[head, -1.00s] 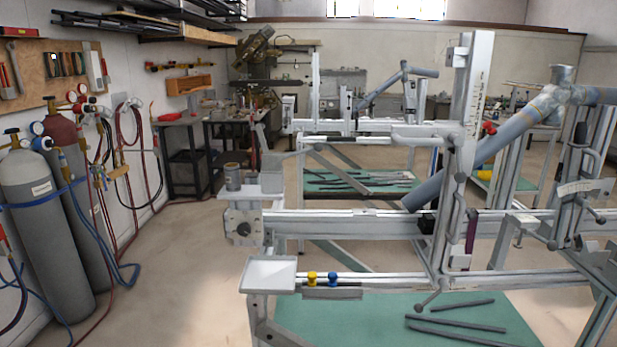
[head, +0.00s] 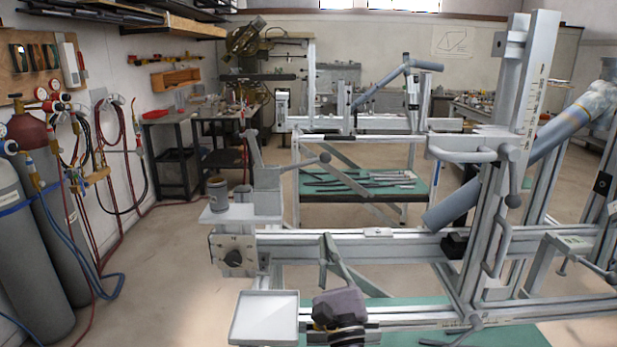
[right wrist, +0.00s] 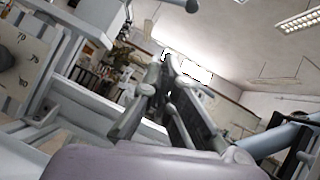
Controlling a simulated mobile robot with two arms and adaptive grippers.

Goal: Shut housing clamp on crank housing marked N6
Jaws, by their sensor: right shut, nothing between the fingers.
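A grey clamp (head: 267,178) with an upright lever and a ball-ended handle (head: 312,161) reaching right stands on the left end of the jig's beam. I cannot make out an N6 mark, nor clearly tell the crank housing apart from the clamp block. My right gripper (head: 325,240) comes up from the bottom in the head view, its fingers shut and empty, before the beam and below right of the clamp. Its fingers (right wrist: 165,68) also show in the right wrist view, tips together, pointing up into the room. My left gripper is not in view.
A dial plate (head: 233,256) sits below. A white tray (head: 264,318) is left of my right gripper. An upright post with a scale (head: 532,100) and a blue-grey tube (head: 500,185) stand to the right.

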